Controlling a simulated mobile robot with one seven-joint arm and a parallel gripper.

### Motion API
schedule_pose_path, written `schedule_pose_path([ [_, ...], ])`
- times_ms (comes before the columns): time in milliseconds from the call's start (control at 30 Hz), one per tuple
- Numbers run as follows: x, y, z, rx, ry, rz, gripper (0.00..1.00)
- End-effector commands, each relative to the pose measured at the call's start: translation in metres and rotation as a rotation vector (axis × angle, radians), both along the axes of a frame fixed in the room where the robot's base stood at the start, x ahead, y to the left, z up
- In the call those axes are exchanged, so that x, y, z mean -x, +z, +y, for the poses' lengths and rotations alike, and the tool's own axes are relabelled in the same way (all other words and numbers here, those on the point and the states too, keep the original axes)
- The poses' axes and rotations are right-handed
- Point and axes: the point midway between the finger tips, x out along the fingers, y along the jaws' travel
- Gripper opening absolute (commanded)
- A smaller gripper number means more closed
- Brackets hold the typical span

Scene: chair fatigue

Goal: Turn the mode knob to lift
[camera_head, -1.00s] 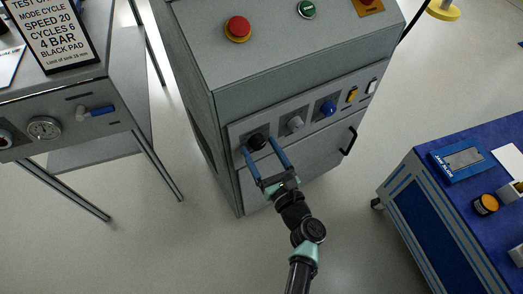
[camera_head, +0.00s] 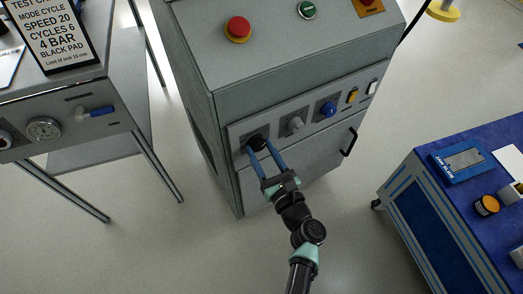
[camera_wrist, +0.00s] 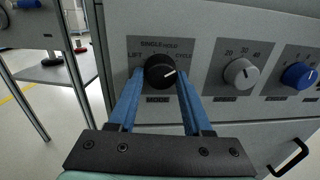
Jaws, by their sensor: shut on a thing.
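The black mode knob (camera_wrist: 160,72) sits on the cabinet's front panel, above the label MODE, with LIFT printed to its left, SINGLE and HOLD above and CYCLE to its right. Its white pointer line points right and slightly up, toward the CYCLE side. My gripper (camera_wrist: 159,80) has its blue fingers on either side of the knob, shut on it. In the head view my gripper (camera_head: 259,149) reaches the knob (camera_head: 257,141) from below; the fingertips partly cover the knob's sides.
A grey knob (camera_wrist: 241,73) and a blue knob (camera_wrist: 299,75) sit to the right on the same panel. A black handle (camera_head: 349,141) sticks out below. A red emergency button (camera_head: 238,28) is on top. A bench (camera_head: 75,122) stands left, a blue cart (camera_head: 430,215) right.

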Motion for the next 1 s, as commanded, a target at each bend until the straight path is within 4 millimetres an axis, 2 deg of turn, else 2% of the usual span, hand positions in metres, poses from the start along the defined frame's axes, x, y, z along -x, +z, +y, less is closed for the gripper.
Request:
schedule_pose_path([
  [267,0.0002,-0.0051,-0.0008,0.139,0.0,-0.08,0.0],
  [1000,-0.0013,-0.0071,-0.0038,0.743,-0.002,-0.429,0.0],
])
